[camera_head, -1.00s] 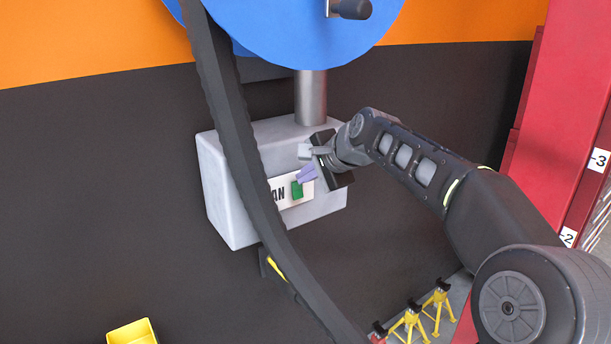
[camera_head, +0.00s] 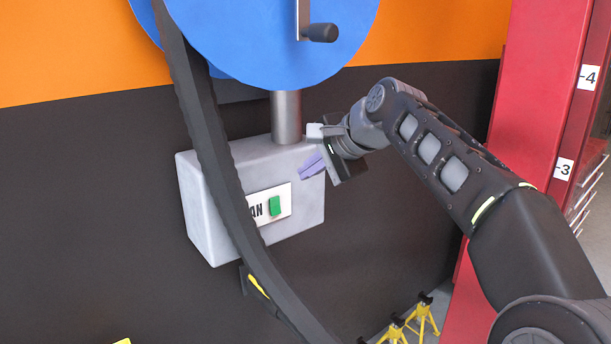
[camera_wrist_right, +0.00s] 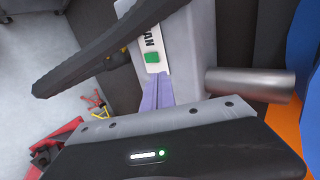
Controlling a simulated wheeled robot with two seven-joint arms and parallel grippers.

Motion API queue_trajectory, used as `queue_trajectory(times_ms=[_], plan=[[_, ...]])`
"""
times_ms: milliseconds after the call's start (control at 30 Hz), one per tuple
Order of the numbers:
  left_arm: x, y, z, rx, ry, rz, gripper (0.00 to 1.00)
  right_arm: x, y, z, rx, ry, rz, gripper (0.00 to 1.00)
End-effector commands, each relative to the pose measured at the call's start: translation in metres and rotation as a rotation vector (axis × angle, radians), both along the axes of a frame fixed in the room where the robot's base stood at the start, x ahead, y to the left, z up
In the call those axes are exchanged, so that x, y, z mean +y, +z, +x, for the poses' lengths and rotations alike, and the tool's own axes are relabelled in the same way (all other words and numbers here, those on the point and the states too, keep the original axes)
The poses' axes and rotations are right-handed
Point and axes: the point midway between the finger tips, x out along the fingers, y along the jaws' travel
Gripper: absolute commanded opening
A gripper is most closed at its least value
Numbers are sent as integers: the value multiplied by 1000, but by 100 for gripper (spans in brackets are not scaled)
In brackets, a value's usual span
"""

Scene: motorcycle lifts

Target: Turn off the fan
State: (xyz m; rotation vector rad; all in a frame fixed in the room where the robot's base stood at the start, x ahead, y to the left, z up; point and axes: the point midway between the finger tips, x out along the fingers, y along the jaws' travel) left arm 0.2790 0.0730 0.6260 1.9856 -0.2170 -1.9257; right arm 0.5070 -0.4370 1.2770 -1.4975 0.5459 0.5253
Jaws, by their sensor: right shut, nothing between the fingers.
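The fan's control box is a grey block (camera_head: 200,220) on the dark wall, with a white label plate (camera_head: 284,202) reading "AN" where it shows. A green switch (camera_head: 274,206) sits on the plate; it also shows in the right wrist view (camera_wrist_right: 152,58). My right gripper (camera_head: 311,166), with purple fingertips, is shut and empty, above and right of the switch and apart from it. In the right wrist view its purple fingers (camera_wrist_right: 158,92) lie together, pointing toward the plate. My left gripper is not in view.
A black hose-like strip (camera_head: 205,120) hangs in front of the box and hides part of the label. Above are a grey post (camera_head: 286,118) and a blue disc with a crank handle (camera_head: 320,32). A red lift column (camera_head: 525,100) stands at right; yellow stands (camera_head: 424,318) are below.

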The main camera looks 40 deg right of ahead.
Motion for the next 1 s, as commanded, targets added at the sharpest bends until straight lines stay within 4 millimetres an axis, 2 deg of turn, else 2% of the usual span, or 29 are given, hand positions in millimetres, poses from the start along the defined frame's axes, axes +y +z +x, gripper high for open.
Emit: queue_trajectory(times_ms=[467,567,633,767,867,967,1000], plan=[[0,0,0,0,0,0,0,0,0,1,0,1,-1,0],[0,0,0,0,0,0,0,1,-8,5,6,10,-4,0],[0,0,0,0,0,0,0,4,-21,13,20,25,-9,0],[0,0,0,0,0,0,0,15,-70,39,63,88,-31,0],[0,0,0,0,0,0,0,32,-128,63,111,164,-60,0],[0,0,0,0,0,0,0,59,-201,82,166,262,-94,0],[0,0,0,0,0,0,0,72,-232,87,186,305,-110,0]])
